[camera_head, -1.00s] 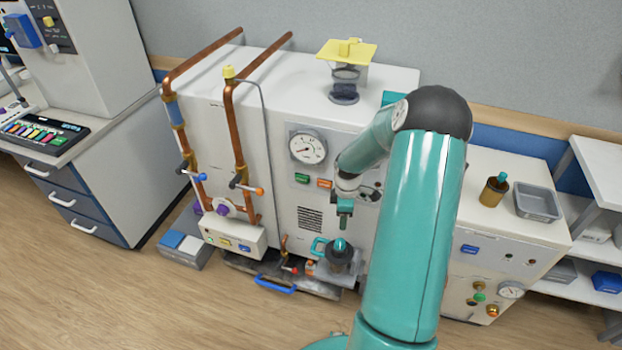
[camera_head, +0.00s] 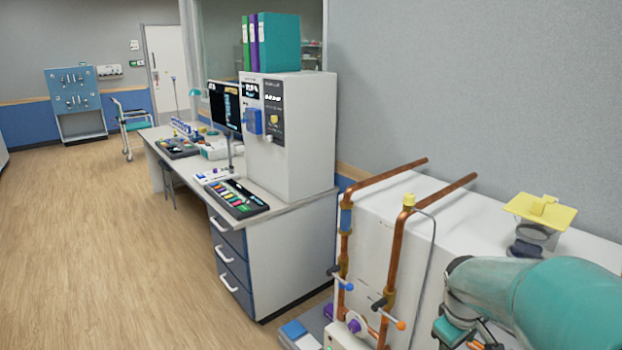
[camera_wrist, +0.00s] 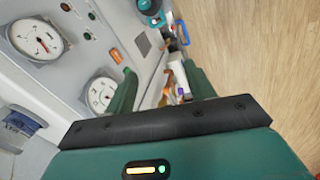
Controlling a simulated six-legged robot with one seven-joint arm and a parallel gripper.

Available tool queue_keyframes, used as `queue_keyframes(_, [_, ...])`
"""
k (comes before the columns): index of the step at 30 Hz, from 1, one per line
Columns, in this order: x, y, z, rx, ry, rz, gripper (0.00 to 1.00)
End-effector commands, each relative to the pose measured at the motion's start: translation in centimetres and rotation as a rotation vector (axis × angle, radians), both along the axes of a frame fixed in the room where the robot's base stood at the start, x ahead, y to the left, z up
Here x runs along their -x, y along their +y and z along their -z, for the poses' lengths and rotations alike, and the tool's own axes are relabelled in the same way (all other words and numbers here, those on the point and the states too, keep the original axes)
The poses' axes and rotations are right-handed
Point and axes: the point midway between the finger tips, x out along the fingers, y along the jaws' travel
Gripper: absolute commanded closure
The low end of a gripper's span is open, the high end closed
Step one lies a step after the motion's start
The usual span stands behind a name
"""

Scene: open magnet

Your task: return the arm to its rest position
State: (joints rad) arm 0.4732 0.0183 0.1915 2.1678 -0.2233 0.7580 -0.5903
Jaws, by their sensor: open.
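My arm (camera_head: 545,295) reaches in from the right edge of the head view, in front of the white cabinet (camera_head: 470,215). My gripper shows in part at the bottom edge of the head view. In the wrist view my gripper (camera_wrist: 160,75) has its two green fingers spread apart, with nothing seen held between them. The cabinet front with two round gauges (camera_wrist: 38,40) lies beyond the fingers on the left. A brown and white fitting shows past the gap.
Copper pipes (camera_head: 398,260) with valves stand left of my arm. A yellow-lidded vessel (camera_head: 540,212) sits on the cabinet. A desk (camera_head: 282,250) with a tall white instrument (camera_head: 290,140) stands left. Wooden floor (camera_head: 110,240) is open at far left.

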Motion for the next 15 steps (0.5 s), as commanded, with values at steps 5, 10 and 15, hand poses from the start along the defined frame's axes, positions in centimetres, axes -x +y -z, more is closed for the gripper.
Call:
queue_keyframes(5, [2.9, 4.7, -4.6, -0.024, -0.11, 0.101, 0.46])
queue_keyframes(10, [6.3, 8.6, -7.7, -0.088, -0.211, 0.2, 0.46])
queue_keyframes(15, [10.1, 12.0, -9.8, -0.188, -0.301, 0.287, 0.46])
